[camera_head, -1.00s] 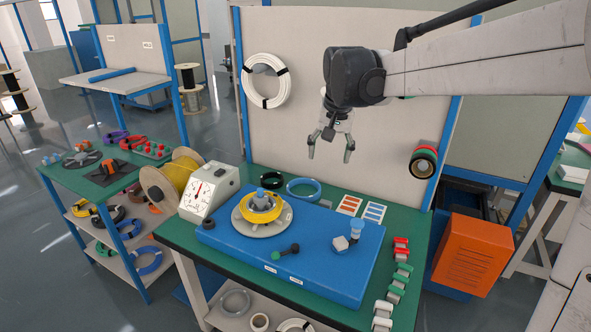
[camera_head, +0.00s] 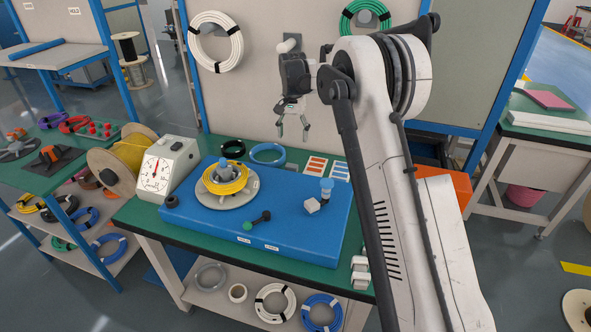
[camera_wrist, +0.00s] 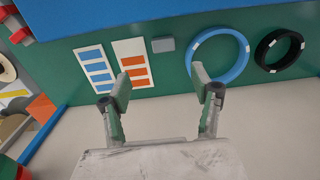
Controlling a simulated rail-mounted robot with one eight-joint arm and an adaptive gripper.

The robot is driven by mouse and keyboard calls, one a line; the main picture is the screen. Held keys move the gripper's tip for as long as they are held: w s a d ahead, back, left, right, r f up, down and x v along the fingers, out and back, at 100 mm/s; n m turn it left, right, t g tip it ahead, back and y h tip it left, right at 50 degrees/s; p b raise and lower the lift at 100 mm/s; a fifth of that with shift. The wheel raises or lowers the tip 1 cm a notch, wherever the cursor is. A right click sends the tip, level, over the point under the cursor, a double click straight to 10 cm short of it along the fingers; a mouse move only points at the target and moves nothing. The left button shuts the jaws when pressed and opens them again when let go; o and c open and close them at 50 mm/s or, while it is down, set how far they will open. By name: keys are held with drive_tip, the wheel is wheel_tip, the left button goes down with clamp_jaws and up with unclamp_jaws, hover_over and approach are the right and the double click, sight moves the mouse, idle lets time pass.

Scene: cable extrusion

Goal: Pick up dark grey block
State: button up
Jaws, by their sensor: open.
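A small grey block (camera_wrist: 163,45), likely the dark grey block, lies flat on the green tabletop in the wrist view. It sits between the card with orange labels (camera_wrist: 131,62) and the blue cable ring (camera_wrist: 220,56).
A blue platform (camera_head: 270,222) carrying a yellow coil (camera_head: 226,180) fills the front of the table. A dial gauge (camera_head: 166,168) stands left. A black ring (camera_wrist: 279,49) lies beside the blue ring. A pale back panel (camera_head: 250,100) rises behind the table.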

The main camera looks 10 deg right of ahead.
sight(292, 165)
drive_tip(key=f, duration=1)
drive_tip(key=shift+w+d, duration=0.1)
drive_tip(key=shift+w, duration=0.2)
drive_tip(key=shift+w+a+f, duration=0.1)
drive_tip(key=shift+a+f, duration=0.05)
drive_tip(key=shift+f, duration=1.15)
drive_tip(key=shift+w+a+f, duration=0.1)
drive_tip(key=shift+f, duration=1.15)
drive_tip(key=c, duration=1.2)
